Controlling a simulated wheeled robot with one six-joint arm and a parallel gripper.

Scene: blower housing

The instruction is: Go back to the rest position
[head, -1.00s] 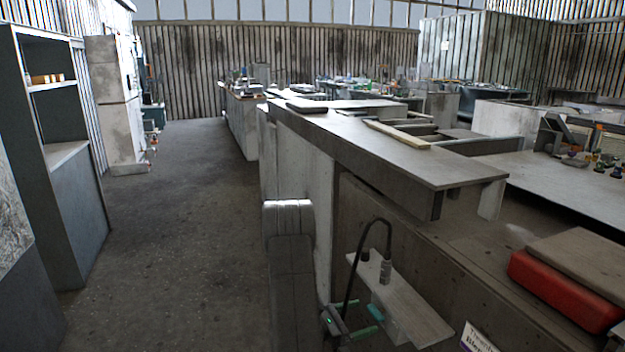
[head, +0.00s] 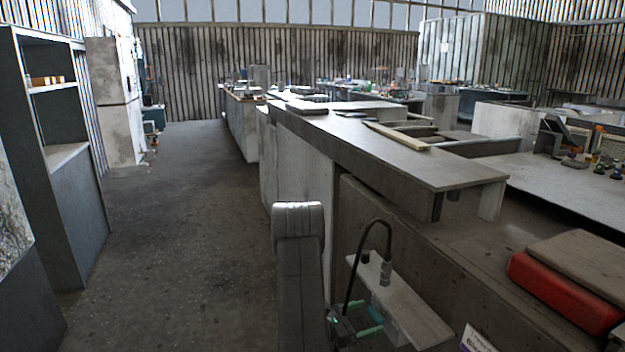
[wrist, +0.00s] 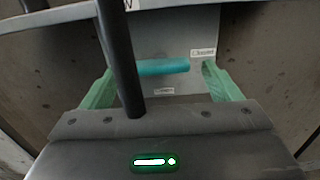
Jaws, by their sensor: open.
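My gripper (head: 372,322) is low in the head view, right of my grey arm link, beside the long counter. Its green fingers are apart. In the wrist view, the open fingers (wrist: 160,82) stand on either side of a horizontal teal bar (wrist: 161,67). The bar is in front of a grey panel (wrist: 178,30) with small white labels. I cannot tell whether either finger touches it. A black cable of mine loops above the gripper and crosses the wrist view.
A narrow pale shelf (head: 408,305) is close to my gripper. The long counter (head: 400,155) runs away behind it. A red case (head: 560,290) and a board (head: 590,262) are at right. The floor aisle (head: 180,230) at left is clear, with a shelf cabinet (head: 70,200) beyond.

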